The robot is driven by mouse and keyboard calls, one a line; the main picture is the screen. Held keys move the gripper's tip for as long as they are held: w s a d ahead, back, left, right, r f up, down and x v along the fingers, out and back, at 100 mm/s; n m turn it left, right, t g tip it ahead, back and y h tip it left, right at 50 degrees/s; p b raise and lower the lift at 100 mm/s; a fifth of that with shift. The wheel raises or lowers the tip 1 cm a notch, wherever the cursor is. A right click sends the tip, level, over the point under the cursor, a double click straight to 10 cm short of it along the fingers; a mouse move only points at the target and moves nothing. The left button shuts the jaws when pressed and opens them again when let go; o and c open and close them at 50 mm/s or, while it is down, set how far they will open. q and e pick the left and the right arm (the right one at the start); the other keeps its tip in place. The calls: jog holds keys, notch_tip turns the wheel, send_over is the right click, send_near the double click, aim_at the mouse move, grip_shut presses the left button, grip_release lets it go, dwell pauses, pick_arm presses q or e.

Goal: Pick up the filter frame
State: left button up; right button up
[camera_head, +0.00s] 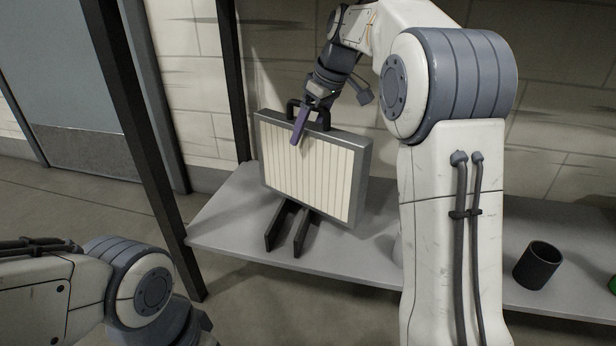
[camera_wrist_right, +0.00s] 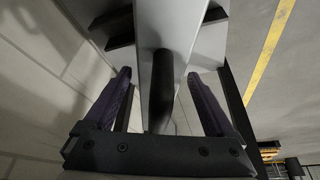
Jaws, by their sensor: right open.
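The filter frame (camera_head: 310,172) has a grey metal rim, pale pleated media and a black handle on top (camera_head: 292,108). It stands slightly tilted in a dark slotted stand (camera_head: 287,228) on the grey shelf. My right gripper (camera_head: 302,122) is at the handle from above. In the right wrist view, the open fingers of my right gripper (camera_wrist_right: 161,82) lie on either side of the black handle (camera_wrist_right: 162,90), with visible gaps. The frame's grey top edge (camera_wrist_right: 185,30) runs away behind it. My left gripper is out of view; only part of my left arm shows.
The grey shelf (camera_head: 225,225) has dark upright posts, one (camera_head: 150,150) left of the frame. A black cup (camera_head: 538,265) stands on the shelf at right, with a green object (camera_head: 613,284) at the picture edge. A block wall is behind.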

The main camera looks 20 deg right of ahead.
jog(key=shift+w+a+f, duration=0.1)
jog(key=shift+w+f, duration=0.1)
jog(key=shift+f, duration=0.5)
jog(key=shift+r, duration=0.1)
grip_shut()
jog(key=shift+r, duration=0.15)
